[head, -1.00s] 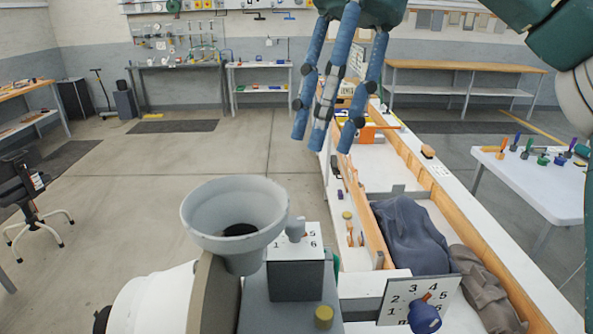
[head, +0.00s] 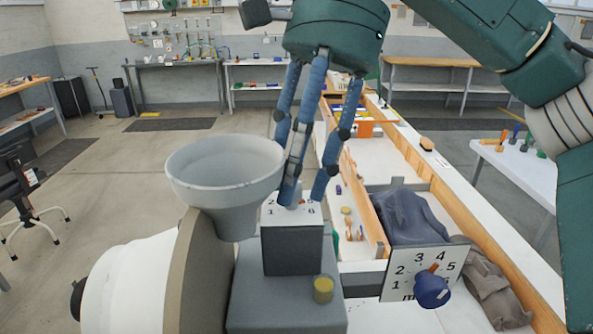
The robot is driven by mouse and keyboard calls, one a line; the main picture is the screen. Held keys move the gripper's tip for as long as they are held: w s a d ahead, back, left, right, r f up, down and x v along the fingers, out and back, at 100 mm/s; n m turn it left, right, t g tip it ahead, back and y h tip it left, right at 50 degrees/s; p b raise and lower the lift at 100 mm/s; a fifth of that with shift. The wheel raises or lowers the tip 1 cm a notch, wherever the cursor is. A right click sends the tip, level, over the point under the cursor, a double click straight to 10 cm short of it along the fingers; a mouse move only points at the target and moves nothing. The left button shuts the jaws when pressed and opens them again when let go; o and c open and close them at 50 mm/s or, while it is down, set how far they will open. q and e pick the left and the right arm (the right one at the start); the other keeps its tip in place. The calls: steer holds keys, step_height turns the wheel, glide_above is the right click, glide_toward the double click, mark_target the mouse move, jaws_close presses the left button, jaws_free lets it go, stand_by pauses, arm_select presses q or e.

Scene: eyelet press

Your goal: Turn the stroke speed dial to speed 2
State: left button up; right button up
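A grey box (head: 292,250) has a white number plate on top, and a small grey knob (head: 291,193) stands on it; the fingers hide most of its numbers. My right gripper (head: 303,193) hangs above this plate, pointing down, with its blue fingers spread around or beside the knob. I cannot tell whether they touch it. A second dial, a tilted white plate (head: 398,283) numbered around a blue knob (head: 431,291), is to the right; its red pointer is towards 4 or 5. Which one is the stroke speed dial cannot be read. My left gripper is not in view.
A grey funnel-shaped bowl (head: 226,170) stands close left of the gripper. A yellow button (head: 323,289) is in front of the box. Dark cloth (head: 412,217) lies in the wooden-edged trough on the right. A white table with tools (head: 520,170) is farther right.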

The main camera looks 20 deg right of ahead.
steer(key=shift+w, duration=0.15)
steer(key=c, duration=0.7)
jaws_close()
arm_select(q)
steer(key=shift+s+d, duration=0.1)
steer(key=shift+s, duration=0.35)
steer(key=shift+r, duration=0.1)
arm_select(e)
steer(key=n+p, duration=0.2)
steer(key=p, duration=0.1)
steer(key=n+g+h+p, duration=0.1)
steer(key=n+p, duration=0.1)
steer(key=p, duration=0.1)
steer(key=shift+w+a+r+n+p, duration=0.1)
steer(key=shift+r+n+p, duration=0.2)
steer(key=shift+r+p, duration=0.1)
steer(key=shift+f+n+g+h+p, duration=0.25)
steer(key=shift+n+g+p, duration=0.2)
steer(key=shift+n, duration=0.35)
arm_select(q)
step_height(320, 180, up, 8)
arm_select(e)
steer(key=shift+a+f+n+h, duration=0.15)
steer(key=shift+n+h, duration=0.5)
steer(key=shift+n, duration=0.85)
